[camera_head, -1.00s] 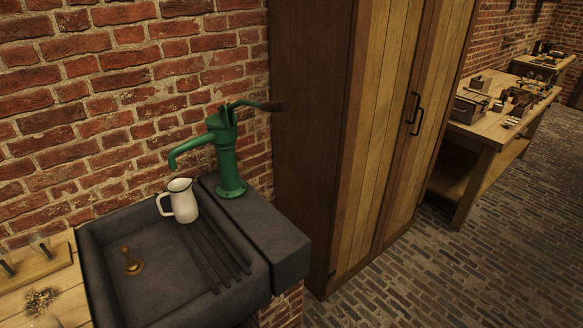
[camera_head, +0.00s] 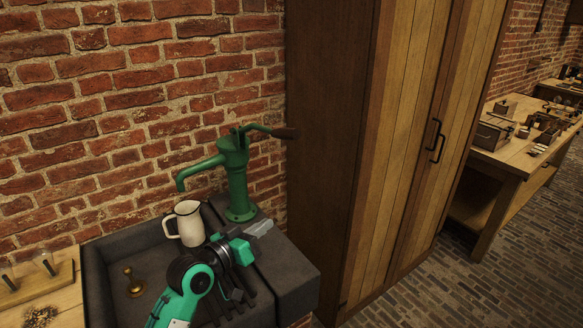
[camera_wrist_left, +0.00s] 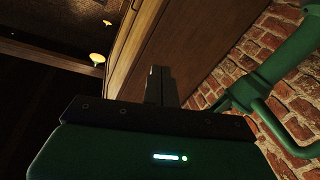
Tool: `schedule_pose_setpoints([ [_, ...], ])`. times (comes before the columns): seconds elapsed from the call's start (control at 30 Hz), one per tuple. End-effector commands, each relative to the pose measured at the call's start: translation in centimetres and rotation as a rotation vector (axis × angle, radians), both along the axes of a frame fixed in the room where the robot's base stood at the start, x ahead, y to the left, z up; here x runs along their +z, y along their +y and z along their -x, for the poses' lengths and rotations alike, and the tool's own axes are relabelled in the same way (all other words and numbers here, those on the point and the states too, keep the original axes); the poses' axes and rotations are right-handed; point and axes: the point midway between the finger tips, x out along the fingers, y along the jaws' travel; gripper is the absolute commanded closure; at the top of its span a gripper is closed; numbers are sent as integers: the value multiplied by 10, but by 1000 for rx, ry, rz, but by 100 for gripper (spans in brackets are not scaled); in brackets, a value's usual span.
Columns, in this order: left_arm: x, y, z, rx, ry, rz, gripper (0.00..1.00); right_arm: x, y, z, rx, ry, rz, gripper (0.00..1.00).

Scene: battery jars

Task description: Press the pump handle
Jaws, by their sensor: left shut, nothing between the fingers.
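The green pump (camera_head: 238,180) stands on the stone ledge at the back right of the sink, its spout pointing left. Its handle (camera_head: 284,133) sticks out to the right at the top, with a dark grip at the end. My left gripper (camera_head: 262,228) is shut and empty, in front of the pump base and below the handle. In the left wrist view its closed fingers (camera_wrist_left: 158,86) point towards the wooden cabinet, and green pump parts (camera_wrist_left: 270,85) show at the right. A white jug (camera_head: 188,224) stands under the spout. My right gripper is not in view.
The dark stone sink (camera_head: 97,270) holds a brass plug (camera_head: 132,283). A tall wooden cabinet (camera_head: 385,130) stands close to the right of the pump. A brick wall (camera_head: 130,100) is behind. A workbench (camera_head: 500,170) stands farther right.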

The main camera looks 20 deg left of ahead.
Motion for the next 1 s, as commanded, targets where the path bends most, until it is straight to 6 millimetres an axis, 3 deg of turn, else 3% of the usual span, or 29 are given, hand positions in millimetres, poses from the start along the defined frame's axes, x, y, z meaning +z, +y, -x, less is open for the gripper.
schedule_pose_setpoints([
  [0.03, 39, 4, -4, -7, -85, 39, 100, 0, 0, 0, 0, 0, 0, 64],
  [0.1, 85, 9, -4, -20, -190, 100, 100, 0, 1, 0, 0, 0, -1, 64],
  [0.2, 138, 16, 1, -40, -310, 172, 100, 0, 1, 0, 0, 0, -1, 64],
  [0.33, 184, 23, 10, -59, -415, 235, 100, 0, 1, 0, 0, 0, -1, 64],
  [0.5, 206, 26, 16, -71, -467, 270, 100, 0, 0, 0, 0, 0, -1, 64],
  [0.83, 208, 26, 16, -71, -467, 272, 100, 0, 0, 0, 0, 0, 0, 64],
  [1.0, 217, 21, 6, -71, -468, 274, 100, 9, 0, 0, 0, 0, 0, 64],
])
